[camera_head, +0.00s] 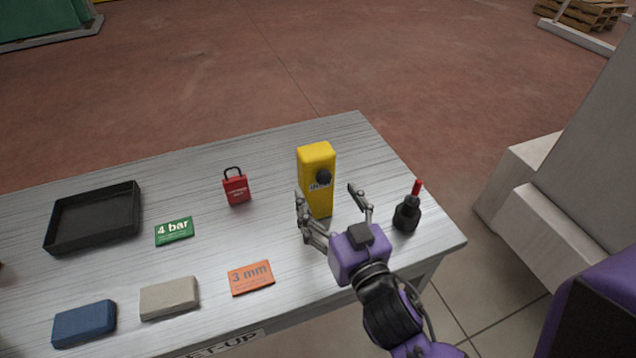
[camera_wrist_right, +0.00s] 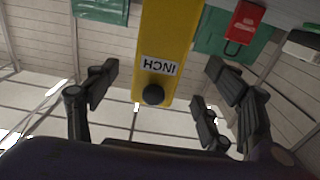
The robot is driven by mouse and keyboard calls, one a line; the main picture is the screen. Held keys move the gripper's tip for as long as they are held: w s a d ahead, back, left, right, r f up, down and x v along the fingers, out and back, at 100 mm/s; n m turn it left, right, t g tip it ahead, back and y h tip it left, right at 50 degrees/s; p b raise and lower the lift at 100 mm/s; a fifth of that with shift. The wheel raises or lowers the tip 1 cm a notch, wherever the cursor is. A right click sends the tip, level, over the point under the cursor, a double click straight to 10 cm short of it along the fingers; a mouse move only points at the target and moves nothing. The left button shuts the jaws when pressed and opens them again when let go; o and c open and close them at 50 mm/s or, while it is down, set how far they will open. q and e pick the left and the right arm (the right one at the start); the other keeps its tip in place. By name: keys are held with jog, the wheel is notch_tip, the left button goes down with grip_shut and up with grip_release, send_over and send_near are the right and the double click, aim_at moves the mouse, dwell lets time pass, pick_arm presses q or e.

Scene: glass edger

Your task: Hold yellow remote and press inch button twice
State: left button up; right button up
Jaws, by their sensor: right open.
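The yellow remote (camera_head: 316,160) stands upright on the grey table, with a black round button (camera_head: 323,176) above an INCH label on its front. In the right wrist view the remote (camera_wrist_right: 168,30) appears upside down, with its INCH label (camera_wrist_right: 159,67) and black button (camera_wrist_right: 153,95) between the finger lines. My right gripper (camera_head: 328,193) is open and in front of the remote, its fingers spread to either side; the right wrist view also shows the fingers apart (camera_wrist_right: 155,85). My left gripper is out of view.
A black bottle with red tip (camera_head: 407,213) stands close right of my gripper.

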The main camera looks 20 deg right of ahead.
aim_at(316, 175)
jog(key=shift+w+r, duration=0.25)
jog(key=shift+w, duration=0.4)
jog(key=w+p, duration=0.1)
jog(key=w, duration=0.3)
jog(key=shift+w, duration=0.25)
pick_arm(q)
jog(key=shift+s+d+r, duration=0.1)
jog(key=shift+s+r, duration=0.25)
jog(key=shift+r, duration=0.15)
pick_arm(e)
jog(key=shift+w, duration=0.6)
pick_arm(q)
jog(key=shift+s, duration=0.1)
pick_arm(e)
jog(key=c, duration=1.5)
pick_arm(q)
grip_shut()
pick_arm(e)
jog(key=shift+c, duration=0.4)
